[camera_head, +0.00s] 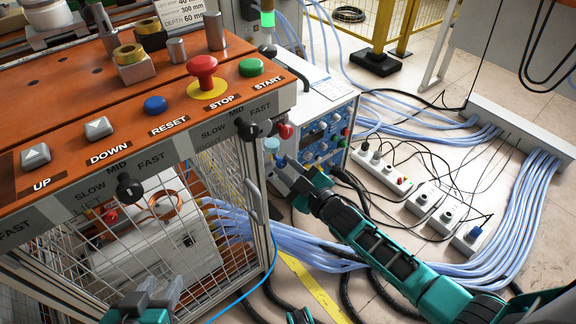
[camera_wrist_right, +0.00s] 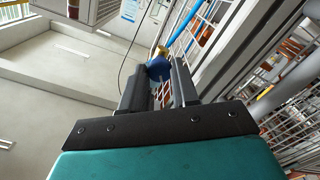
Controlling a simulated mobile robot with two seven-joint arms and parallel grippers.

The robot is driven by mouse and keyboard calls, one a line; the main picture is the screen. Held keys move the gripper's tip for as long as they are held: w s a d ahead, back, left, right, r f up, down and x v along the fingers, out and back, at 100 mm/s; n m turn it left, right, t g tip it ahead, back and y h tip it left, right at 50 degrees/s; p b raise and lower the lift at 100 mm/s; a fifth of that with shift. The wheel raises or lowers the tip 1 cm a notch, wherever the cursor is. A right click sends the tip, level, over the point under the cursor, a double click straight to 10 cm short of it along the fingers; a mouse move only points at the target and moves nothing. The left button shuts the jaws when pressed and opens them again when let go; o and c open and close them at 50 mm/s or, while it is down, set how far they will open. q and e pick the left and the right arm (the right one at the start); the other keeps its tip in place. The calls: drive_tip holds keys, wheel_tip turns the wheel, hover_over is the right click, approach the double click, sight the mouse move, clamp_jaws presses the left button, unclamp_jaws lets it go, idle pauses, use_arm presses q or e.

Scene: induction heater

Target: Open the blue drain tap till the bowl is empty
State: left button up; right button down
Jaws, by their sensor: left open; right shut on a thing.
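My right gripper (camera_head: 279,163) is beside the open cage frame, at the left of the blue-fronted power unit. In the right wrist view its fingers (camera_wrist_right: 158,84) are shut on the blue drain tap (camera_wrist_right: 158,68), which shows between the fingertips with a small yellow part beyond it. In the head view the tap is too small and covered to make out clearly. A small pale blue cylinder (camera_head: 271,145) sits just above the fingertips; I cannot tell whether it is the bowl or any liquid level. My left gripper (camera_head: 148,296) is open and empty, low in front of the cage.
The orange control panel (camera_head: 120,90) with buttons overhangs the wire cage (camera_head: 110,230) at left. The power unit (camera_head: 322,125) stands behind my right gripper. Pale blue hoses (camera_head: 300,245), black cables and socket strips (camera_head: 385,178) cover the floor at right.

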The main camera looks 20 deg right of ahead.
drive_tip(key=n, duration=0.8)
drive_tip(key=shift+n+b, duration=0.45)
drive_tip(key=shift+n, duration=0.95)
use_arm(q)
drive_tip(key=shift+s+d+f, duration=0.1)
drive_tip(key=shift+f, duration=0.2)
drive_tip(key=shift+r, duration=0.15)
use_arm(e)
drive_tip(key=shift+n, duration=0.3)
drive_tip(key=c, duration=0.8)
unclamp_jaws()
drive_tip(key=shift+c, duration=0.2)
use_arm(q)
drive_tip(key=a+r+p, duration=0.1)
drive_tip(key=p, duration=0.1)
drive_tip(key=shift+r+p, duration=0.1)
drive_tip(key=shift+p, duration=0.3)
use_arm(e)
drive_tip(key=v, duration=1.3)
